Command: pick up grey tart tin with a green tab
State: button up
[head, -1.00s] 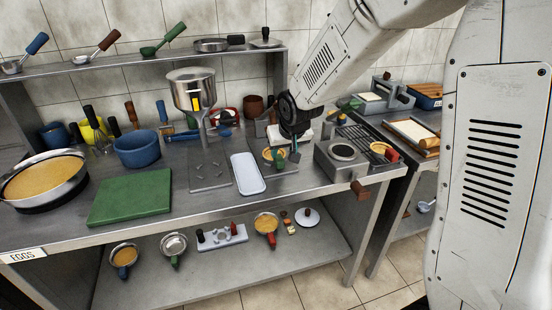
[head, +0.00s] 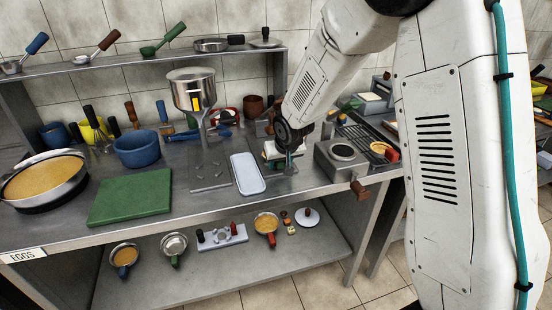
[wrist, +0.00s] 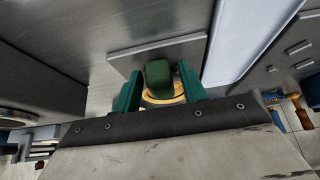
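The tart tin (wrist: 176,99) shows in the wrist view as a round golden-filled tin, its body partly hidden behind its green tab (wrist: 158,74) and my fingers. The tab points toward my gripper (wrist: 160,92). My two green fingers stand one on each side of the tab, with narrow gaps that look clear of it. My gripper is open. In the head view my gripper (head: 288,163) is low over the worktop and hides most of the tin.
A white tray (head: 247,174) lies just left of my gripper, and a grey block-shaped appliance (head: 342,165) stands to the right. A funnel dispenser (head: 193,88) stands behind left. A green board (head: 131,196) lies further left.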

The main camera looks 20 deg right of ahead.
grip_shut()
jog(key=shift+r, duration=0.45)
jog(key=shift+r, duration=0.55)
jog(key=shift+r, duration=0.1)
jog(key=shift+r, duration=2.4)
